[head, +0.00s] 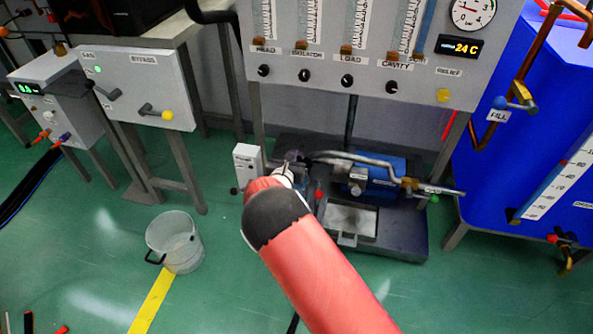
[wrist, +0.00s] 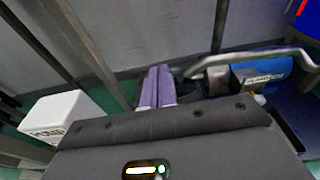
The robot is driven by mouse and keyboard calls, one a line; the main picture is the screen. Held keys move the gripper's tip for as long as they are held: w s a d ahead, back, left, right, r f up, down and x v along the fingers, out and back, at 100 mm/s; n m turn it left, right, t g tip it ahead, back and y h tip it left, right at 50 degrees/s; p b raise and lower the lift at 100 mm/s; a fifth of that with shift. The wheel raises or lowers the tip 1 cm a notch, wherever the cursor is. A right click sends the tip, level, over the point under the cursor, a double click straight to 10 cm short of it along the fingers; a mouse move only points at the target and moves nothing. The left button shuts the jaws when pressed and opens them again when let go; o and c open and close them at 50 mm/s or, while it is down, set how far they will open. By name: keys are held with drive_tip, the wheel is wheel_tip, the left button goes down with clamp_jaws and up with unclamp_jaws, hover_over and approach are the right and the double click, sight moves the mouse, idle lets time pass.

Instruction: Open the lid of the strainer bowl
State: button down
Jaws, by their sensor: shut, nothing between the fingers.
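My gripper (wrist: 159,72) shows in the wrist view as two purple fingers side by side, shut and empty. In the head view my red arm reaches down to the pump skid and hides most of the gripper. I cannot clearly make out the strainer bowl or its lid. A small dark fitting (wrist: 194,82) lies just right of the fingertips in the wrist view, at the left end of the grey pipe; it may belong to the strainer, and I cannot tell whether the fingers touch it. The dark fitting also shows beyond my arm's end in the head view (head: 292,156).
The blue pump (head: 375,178) and curved grey pipe (head: 350,157) lie right of my gripper. A white labelled box (head: 247,163) stands close on the left. The gauge panel (head: 350,75) hangs above. A clear bucket (head: 174,242) stands on open green floor at left.

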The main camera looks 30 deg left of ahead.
drive_tip(key=shift+w+a+r+g+b, duration=0.15)
drive_tip(key=shift+w+r, duration=0.15)
drive_tip(key=shift+w, duration=0.3)
drive_tip(key=shift+w+a+r+g+b, duration=0.15)
drive_tip(key=shift+w+r+g, duration=0.1)
drive_tip(key=shift+w, duration=0.3)
drive_tip(key=shift+w+a+r+g, duration=0.15)
drive_tip(key=shift+w+r, duration=0.15)
drive_tip(key=shift+w, duration=0.3)
